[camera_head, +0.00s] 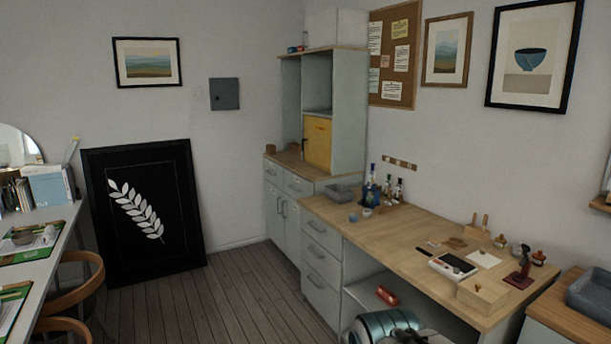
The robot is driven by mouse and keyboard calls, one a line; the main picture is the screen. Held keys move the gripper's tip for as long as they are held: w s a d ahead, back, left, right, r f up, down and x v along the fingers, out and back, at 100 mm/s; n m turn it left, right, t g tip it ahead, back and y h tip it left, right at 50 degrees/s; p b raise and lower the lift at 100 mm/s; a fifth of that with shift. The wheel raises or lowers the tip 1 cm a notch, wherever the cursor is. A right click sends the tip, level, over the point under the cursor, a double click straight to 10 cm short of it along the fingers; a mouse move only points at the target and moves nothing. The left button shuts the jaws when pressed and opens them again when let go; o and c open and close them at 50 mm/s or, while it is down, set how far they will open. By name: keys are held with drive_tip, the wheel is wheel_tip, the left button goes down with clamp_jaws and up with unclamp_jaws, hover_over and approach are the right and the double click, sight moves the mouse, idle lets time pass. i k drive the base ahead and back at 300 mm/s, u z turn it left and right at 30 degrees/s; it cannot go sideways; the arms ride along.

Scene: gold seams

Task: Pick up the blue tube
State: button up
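I cannot surely tell which thing is the blue tube. A small blue item (292,49) lies beside a red one on top of the tall cabinet at the back, too small to make out. On the wooden worktop, a dark blue bottle-like item (372,192) stands among several small bottles, and a small blue-grey round item (352,217) sits in front of them. My gripper does not show. Part of what looks like my own arm shows at the bottom edge, apart from all of these.
The wooden worktop (400,238) runs along the right wall, with a grey tray (340,192), a white device (452,266) and a wooden block (482,293) on it. A red cylinder (387,296) lies on the shelf below. A white table (40,218) and chairs stand left. The floor (220,300) between is clear.

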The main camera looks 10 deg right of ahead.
sight(372, 174)
drive_tip(key=u, duration=0.05)
drive_tip(key=i, duration=1.5)
drive_tip(key=z, duration=0.9)
